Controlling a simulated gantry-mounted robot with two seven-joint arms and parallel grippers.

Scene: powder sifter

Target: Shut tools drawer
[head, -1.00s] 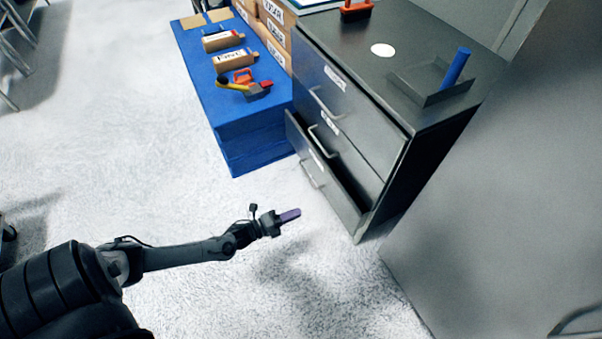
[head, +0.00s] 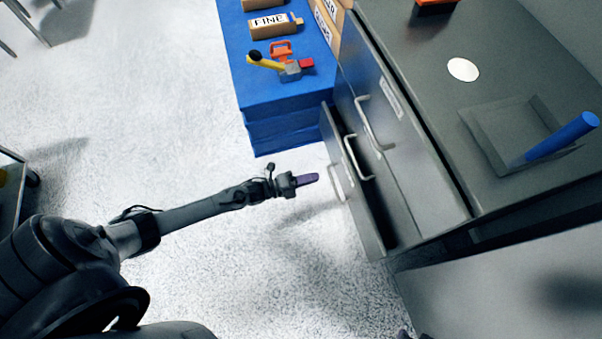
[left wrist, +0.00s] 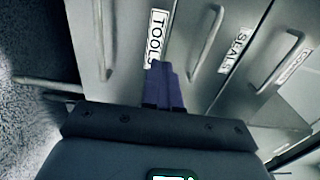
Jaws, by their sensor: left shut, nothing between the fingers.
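The tools drawer (head: 362,205) is the bottom drawer of the grey cabinet. It stands partly pulled out, with a dark gap behind its front. Its pale handle (head: 336,183) faces left. In the left wrist view the TOOLS label (left wrist: 158,38) and the drawer's handle (left wrist: 99,40) lie ahead of my gripper. My left gripper (head: 309,179) is shut and empty, with purple fingers pointing at the drawer front. In the head view it appears just left of the handle; whether it touches is unclear. The fingers also show in the left wrist view (left wrist: 163,88).
The SEALS drawer (left wrist: 235,45) above appears shut. The cabinet top (head: 440,110) holds a tray (head: 480,135) with a blue cylinder (head: 560,138) and a white disc (head: 463,69). A blue stand (head: 258,95) with labelled boxes is behind. The floor left of the drawer is open.

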